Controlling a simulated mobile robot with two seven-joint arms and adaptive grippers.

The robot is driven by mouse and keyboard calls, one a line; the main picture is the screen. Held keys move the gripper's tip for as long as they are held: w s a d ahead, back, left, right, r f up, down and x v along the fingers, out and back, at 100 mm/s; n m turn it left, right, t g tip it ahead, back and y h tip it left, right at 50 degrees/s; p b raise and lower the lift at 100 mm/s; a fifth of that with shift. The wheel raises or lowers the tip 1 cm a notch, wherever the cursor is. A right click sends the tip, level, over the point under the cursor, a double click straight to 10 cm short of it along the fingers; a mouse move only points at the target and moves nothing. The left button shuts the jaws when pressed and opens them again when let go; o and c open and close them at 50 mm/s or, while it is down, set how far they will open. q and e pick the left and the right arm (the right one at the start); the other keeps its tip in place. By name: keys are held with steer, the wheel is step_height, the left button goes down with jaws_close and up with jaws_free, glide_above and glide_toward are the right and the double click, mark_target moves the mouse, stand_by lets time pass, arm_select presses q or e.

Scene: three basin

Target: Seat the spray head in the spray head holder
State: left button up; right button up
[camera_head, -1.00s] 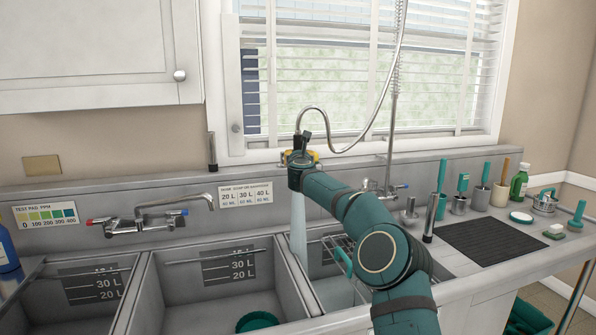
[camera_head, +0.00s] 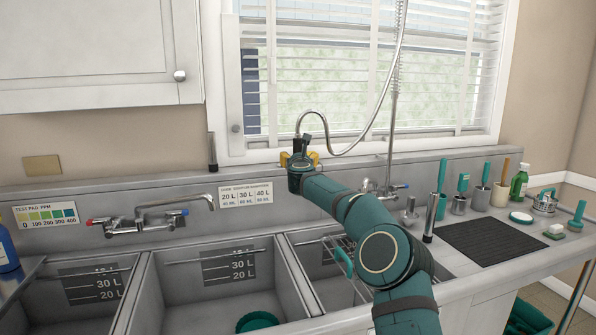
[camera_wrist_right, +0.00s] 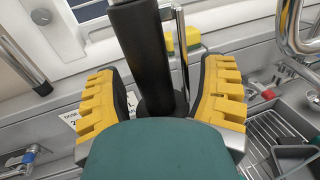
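The spray head (camera_head: 306,143) hangs at the end of the curved silver hose, upright in front of the windowsill and above the right basin. My right gripper (camera_head: 300,159) is around it; in the right wrist view the black handle (camera_wrist_right: 146,55) stands between the yellow fingers of the gripper (camera_wrist_right: 163,98). I cannot pick out the spray head holder with certainty. My left gripper is not in view.
Three basins stand in a row; the middle basin (camera_head: 215,285) holds a green round object (camera_head: 257,321). A swivel tap (camera_head: 140,223) is at left. A wire rack (camera_head: 340,258) is in the right basin. Brushes and a black mat (camera_head: 490,243) occupy the right counter.

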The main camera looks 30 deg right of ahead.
steer(key=shift+f, duration=0.1)
steer(key=v, duration=1.2)
stand_by(0.4)
